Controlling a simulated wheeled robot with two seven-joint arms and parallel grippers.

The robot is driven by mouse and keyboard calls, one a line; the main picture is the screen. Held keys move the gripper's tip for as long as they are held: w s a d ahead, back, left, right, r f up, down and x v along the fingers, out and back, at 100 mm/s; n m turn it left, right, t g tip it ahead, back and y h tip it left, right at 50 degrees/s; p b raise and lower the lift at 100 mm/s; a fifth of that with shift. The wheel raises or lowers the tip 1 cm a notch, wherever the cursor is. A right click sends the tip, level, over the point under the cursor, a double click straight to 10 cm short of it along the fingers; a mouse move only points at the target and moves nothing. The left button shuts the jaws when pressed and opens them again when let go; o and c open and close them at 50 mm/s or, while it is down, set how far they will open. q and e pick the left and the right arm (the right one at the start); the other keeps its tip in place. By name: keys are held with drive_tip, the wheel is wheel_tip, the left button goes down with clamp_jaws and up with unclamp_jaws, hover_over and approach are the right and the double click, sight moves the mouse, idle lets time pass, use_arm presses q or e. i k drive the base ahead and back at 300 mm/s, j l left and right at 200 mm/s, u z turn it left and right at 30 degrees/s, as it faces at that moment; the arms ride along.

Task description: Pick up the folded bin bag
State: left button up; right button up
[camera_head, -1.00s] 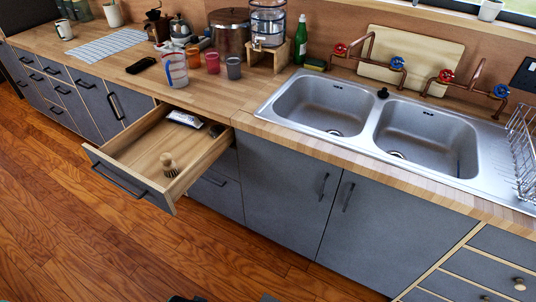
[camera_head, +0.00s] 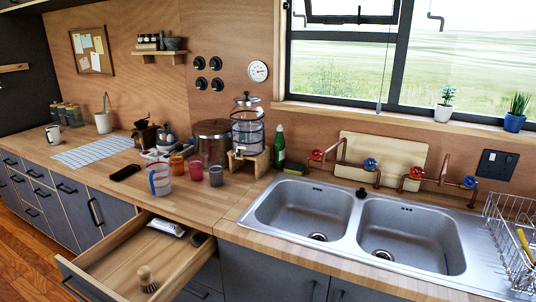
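An open drawer (camera_head: 110,262) juts out below the wooden worktop at the lower left. In its back part lies a small white packet with dark markings (camera_head: 168,227). Beside it, to the right, is a small dark item (camera_head: 198,239), partly shaded by the drawer's side. I cannot tell for sure which of these is the folded bin bag. A wooden brush (camera_head: 147,279) stands nearer the drawer's front. Neither of my grippers is in view.
Cups and a measuring jug (camera_head: 159,178) stand on the worktop behind the drawer, with a dark flat object (camera_head: 125,172) to their left. A double steel sink (camera_head: 300,210) fills the right side, with a wire rack (camera_head: 512,240) beyond. Wooden floor (camera_head: 25,240) shows at lower left.

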sight(125, 172)
drive_tip(key=j+u, duration=0.15)
drive_tip(key=u, duration=2.15)
drive_tip(key=i+j+u, duration=0.1)
drive_tip(key=i, duration=1.45)
drive_tip(key=i+z, duration=0.2)
drive_tip(key=i, duration=0.65)
drive_tip(key=i+j+z, duration=0.1)
drive_tip(key=i+z, duration=0.15)
drive_tip(key=i, duration=0.65)
drive_tip(key=i+l+z, duration=0.15)
drive_tip(key=i+z, duration=0.3)
drive_tip(key=i, duration=0.15)
drive_tip(key=i+j+z, duration=0.1)
drive_tip(key=i+z, duration=0.35)
drive_tip(key=i, duration=0.2)
drive_tip(key=i+j+z, duration=0.25)
drive_tip(key=i+z, duration=0.15)
drive_tip(key=i, duration=0.2)
drive_tip(key=i+z, duration=0.1)
drive_tip(key=z, duration=0.35)
drive_tip(key=i+z, duration=0.1)
drive_tip(key=z, duration=0.35)
drive_tip(key=i+j+z, duration=0.1)
drive_tip(key=z, duration=0.4)
drive_tip(key=j+z, duration=0.15)
drive_tip(key=z, duration=0.3)
